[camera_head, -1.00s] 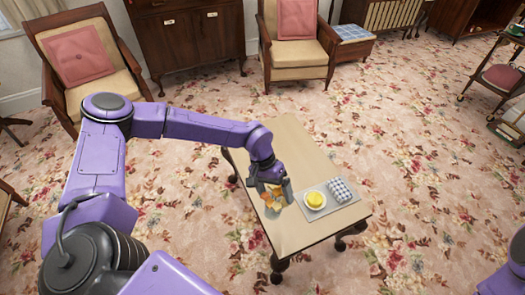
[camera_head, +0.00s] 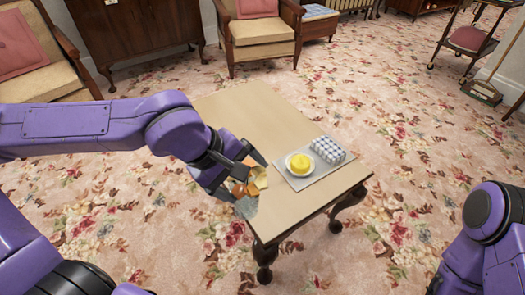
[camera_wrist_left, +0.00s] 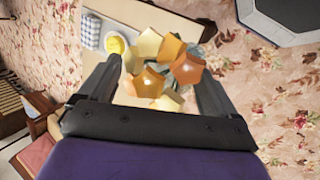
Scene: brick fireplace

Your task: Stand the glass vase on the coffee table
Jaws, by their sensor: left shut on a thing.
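The glass vase (camera_head: 246,207) has a pale grey see-through part, with amber, orange and yellow faceted patches beside it. My left gripper (camera_head: 236,188) is shut on it, at the near left edge of the coffee table (camera_head: 255,120). In the left wrist view the patches of the vase (camera_wrist_left: 168,72) fill the space between the two dark fingers of my left gripper (camera_wrist_left: 158,88). I cannot tell whether its base touches the tabletop. Part of the vase is hidden by the gripper. My right arm shows at the lower right, but its gripper does not.
A grey tray (camera_head: 313,170) on the table's right part holds a yellow item on a white plate (camera_head: 299,164) and a checked cloth (camera_head: 328,150). The tabletop's back half is clear. Armchairs (camera_head: 262,38) stand beyond on flowered carpet.

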